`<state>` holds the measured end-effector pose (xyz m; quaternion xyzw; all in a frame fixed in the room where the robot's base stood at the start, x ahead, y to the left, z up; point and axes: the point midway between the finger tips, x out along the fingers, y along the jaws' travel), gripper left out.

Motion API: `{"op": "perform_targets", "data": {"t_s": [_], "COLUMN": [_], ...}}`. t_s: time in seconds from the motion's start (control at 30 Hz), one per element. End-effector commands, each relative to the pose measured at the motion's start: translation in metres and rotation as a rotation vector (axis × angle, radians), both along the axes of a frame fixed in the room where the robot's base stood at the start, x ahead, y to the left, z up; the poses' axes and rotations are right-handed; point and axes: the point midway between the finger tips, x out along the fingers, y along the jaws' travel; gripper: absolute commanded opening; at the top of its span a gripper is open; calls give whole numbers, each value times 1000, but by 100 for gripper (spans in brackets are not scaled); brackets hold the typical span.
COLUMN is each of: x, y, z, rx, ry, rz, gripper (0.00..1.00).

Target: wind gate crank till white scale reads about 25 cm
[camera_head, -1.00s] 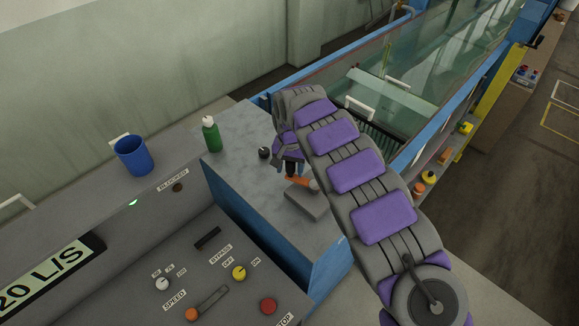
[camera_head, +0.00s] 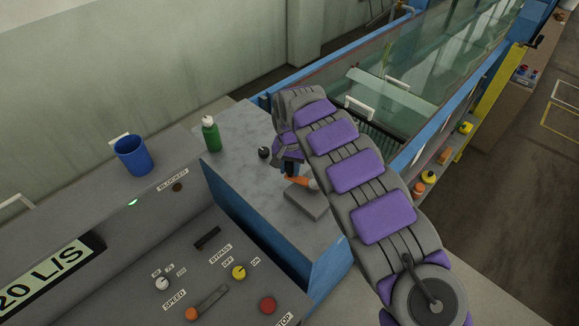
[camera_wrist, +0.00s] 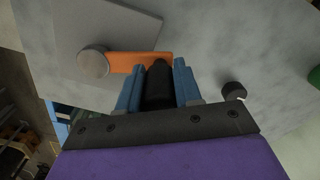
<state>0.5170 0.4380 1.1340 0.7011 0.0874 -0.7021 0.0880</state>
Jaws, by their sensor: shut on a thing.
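The gate crank has an orange arm (camera_head: 296,181), which also shows in the wrist view (camera_wrist: 135,62). Its round grey hub (camera_wrist: 93,62) sits at the left end of the arm, over a grey block (camera_head: 307,204) on the bench. My gripper (camera_wrist: 160,72) is shut on the crank's upright black handle (camera_wrist: 159,88), with a blue finger on each side of it. In the head view my gripper (camera_head: 290,168) is partly hidden by my wrist. I cannot make out the white scale or its reading in either view.
A black knob (camera_head: 264,153) and a green bottle (camera_head: 211,134) stand on the grey bench (camera_head: 245,185) left of my gripper. A blue cup (camera_head: 133,155) stands on the control desk. The glass flume (camera_head: 440,65) lies behind my arm.

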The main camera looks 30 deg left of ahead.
Motion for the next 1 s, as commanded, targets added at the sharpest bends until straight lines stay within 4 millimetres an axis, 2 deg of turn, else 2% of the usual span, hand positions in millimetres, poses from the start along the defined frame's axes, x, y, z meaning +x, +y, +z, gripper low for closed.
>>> {"op": "perform_targets", "data": {"t_s": [0.27, 0.5, 0.73, 0.77, 1.0], "x": [1, 16, 16, 16, 15], "y": [2, 2, 2, 2, 1], "z": [0, -1, 0, 0, 0], "rx": [1, 1, 0, 0, 0], "ry": [0, 1, -2, -2, -1], "rz": [2, 1, 1, 1, 0], "gripper": [0, 0, 0, 37, 59]}}
